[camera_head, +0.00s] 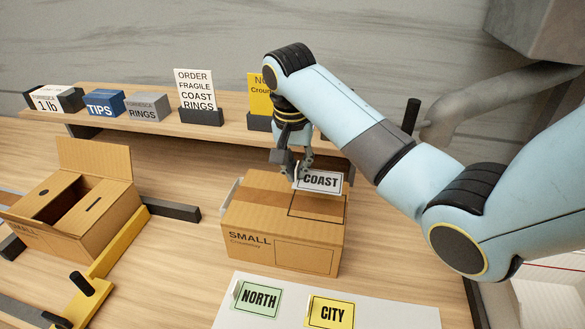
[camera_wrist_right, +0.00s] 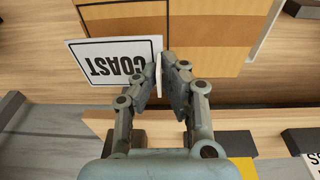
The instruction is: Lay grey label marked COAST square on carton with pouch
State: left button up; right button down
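The grey label marked COAST (camera_head: 320,184) is in the right gripper (camera_head: 294,173), over the far right of the closed carton (camera_head: 258,205) marked SMALL. The carton's top has a dark outlined rectangle under and in front of the label. A white flat piece (camera_head: 229,193), perhaps the pouch, shows at the carton's left side. In the right wrist view, the fingers (camera_wrist_right: 166,75) are closed about the upright white tab at the edge of the label (camera_wrist_right: 105,62). I cannot tell whether the label touches the carton. My left gripper is out of view.
Labels NORTH (camera_head: 258,298) and CITY (camera_head: 331,312) lie on a white sheet in front. An open carton (camera_head: 105,218) stands left, beside a yellow bar (camera_head: 118,243). Small boxes and an order card (camera_head: 195,88) stand on the shelf behind.

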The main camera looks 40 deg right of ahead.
aim_at(298, 181)
jog(key=shift+s+r, duration=0.15)
jog(key=shift+s, duration=0.15)
jog(key=shift+w+f, duration=0.2)
jog(key=shift+f, duration=0.4)
notch_tip(298, 181, down, 3)
jog(key=shift+s+r+b, duration=0.15)
jog(key=shift+r+b, duration=0.05)
jog(key=shift+b, duration=0.45)
jog(key=shift+f, duration=0.75)
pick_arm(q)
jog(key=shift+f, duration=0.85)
pick_arm(e)
jog(key=shift+f, duration=0.65)
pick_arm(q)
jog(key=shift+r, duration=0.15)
pick_arm(e)
jog(key=shift+f, duration=0.25)
